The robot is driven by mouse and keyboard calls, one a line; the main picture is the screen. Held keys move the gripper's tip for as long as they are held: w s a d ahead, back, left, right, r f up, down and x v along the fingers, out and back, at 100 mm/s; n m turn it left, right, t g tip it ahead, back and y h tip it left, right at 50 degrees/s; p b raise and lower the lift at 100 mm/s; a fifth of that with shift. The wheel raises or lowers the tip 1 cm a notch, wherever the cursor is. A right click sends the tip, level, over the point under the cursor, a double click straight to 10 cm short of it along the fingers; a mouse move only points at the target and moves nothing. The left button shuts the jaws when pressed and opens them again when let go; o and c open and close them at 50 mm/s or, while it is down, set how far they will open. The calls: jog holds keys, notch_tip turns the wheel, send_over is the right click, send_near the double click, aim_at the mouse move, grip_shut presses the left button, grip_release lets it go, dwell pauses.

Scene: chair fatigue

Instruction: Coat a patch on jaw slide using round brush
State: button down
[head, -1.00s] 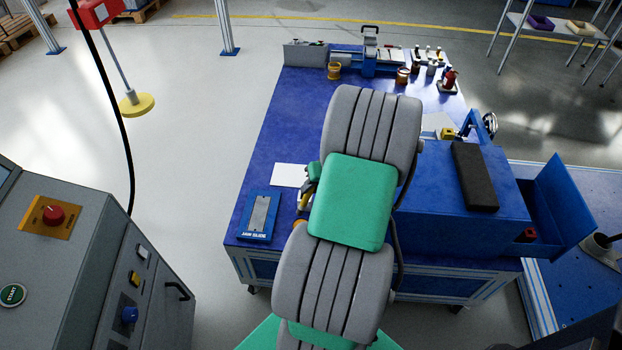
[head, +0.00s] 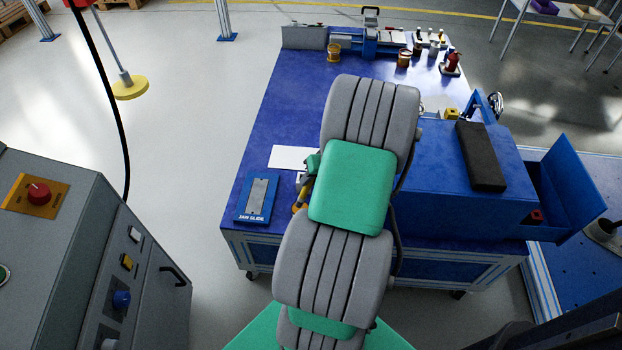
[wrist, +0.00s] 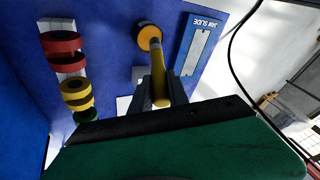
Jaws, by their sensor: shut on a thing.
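The jaw slide (head: 258,198) is a blue plate with a grey metal strip and a white "JAW SLIDE" label. It lies flat near the bench's front-left corner and also shows in the wrist view (wrist: 196,48). My gripper (wrist: 162,98) is shut on the round brush (wrist: 161,72), seen by its yellow handle, beside the jaw slide and apart from it. A round orange thing with a dark middle (wrist: 149,36) shows at the brush's far end; I cannot tell whether it is a pot or part of the brush. My arm hides most of the gripper in the head view.
A white sheet (head: 291,157) lies behind the jaw slide. Red, yellow and green rolls (wrist: 75,94) stand in a row to the left in the wrist view. A blue box with a black pad (head: 481,156) is right of my arm. A grey control console (head: 75,240) stands front left.

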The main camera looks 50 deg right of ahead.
jog(key=shift+f+b, duration=0.4)
jog(key=shift+f, duration=0.25)
dwell(1.4)
jog(key=shift+r, duration=0.1)
notch_tip(320, 180, up, 7)
jog(key=p, duration=0.5)
jog(key=shift+p, duration=0.3)
dwell(0.3)
